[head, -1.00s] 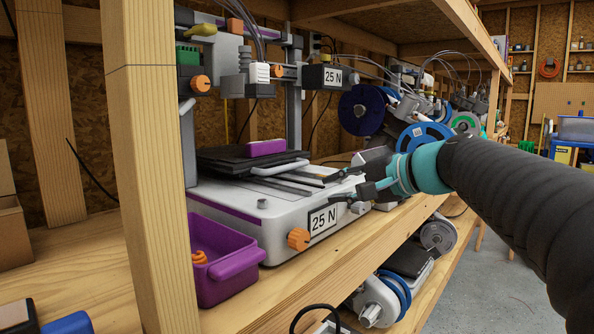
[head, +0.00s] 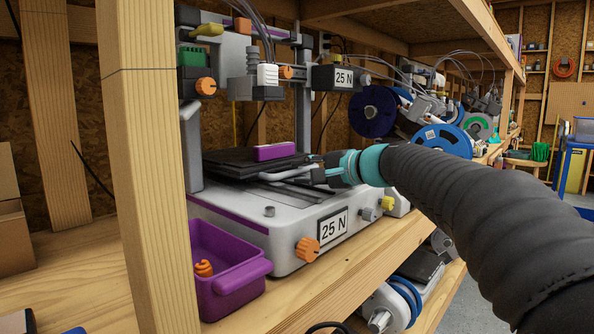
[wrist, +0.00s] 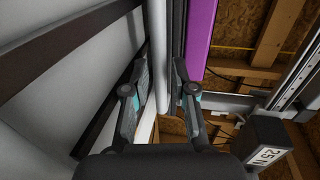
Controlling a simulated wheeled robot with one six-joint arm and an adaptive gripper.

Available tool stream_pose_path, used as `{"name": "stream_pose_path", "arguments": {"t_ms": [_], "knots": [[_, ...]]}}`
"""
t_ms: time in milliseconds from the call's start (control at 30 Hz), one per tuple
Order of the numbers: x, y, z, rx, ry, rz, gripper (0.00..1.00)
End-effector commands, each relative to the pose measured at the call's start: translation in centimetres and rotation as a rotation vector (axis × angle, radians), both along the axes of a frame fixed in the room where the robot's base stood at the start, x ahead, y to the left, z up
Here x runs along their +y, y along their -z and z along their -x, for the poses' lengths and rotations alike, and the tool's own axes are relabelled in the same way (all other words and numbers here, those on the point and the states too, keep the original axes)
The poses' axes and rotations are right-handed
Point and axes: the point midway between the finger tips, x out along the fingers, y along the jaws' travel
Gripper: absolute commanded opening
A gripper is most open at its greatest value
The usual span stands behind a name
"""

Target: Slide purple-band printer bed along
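The purple-band printer (head: 235,222) stands on the wooden shelf, with a purple stripe along its pale base. Its black bed (head: 228,163) carries a purple block (head: 274,151) and has a light grey bar handle (head: 285,172) along its near right side. My gripper (head: 315,167) is at the right end of this handle. In the wrist view my gripper (wrist: 160,68) has its fingers apart, with the grey handle (wrist: 157,45) running between them. The purple block (wrist: 200,35) lies beyond the right finger. Whether the fingers touch the handle is unclear.
A purple bin (head: 228,285) with an orange part stands at the printer's front left. A wooden post (head: 148,170) rises at the left. The print head (head: 240,85) hangs above the bed. Blue spools (head: 442,142) and other machines line the shelf to the right.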

Motion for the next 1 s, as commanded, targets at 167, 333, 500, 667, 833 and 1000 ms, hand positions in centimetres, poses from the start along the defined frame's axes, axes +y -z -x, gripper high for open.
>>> {"name": "stream_pose_path", "arguments": {"t_ms": [167,333,500,667,833,1000], "knots": [[1.4,0.4,-1.1,0.000,-0.001,0.000,0.26],[1.9,0.5,-1.5,-0.001,0.000,0.001,0.26],[1.9,0.5,-1.5,-0.001,0.001,0.001,0.26],[1.9,0.5,-1.5,-0.001,0.001,0.001,0.01],[1.8,0.5,-1.5,0.000,0.001,0.002,0.00],[2.0,0.6,-1.2,-0.001,-0.003,0.001,0.00]]}}
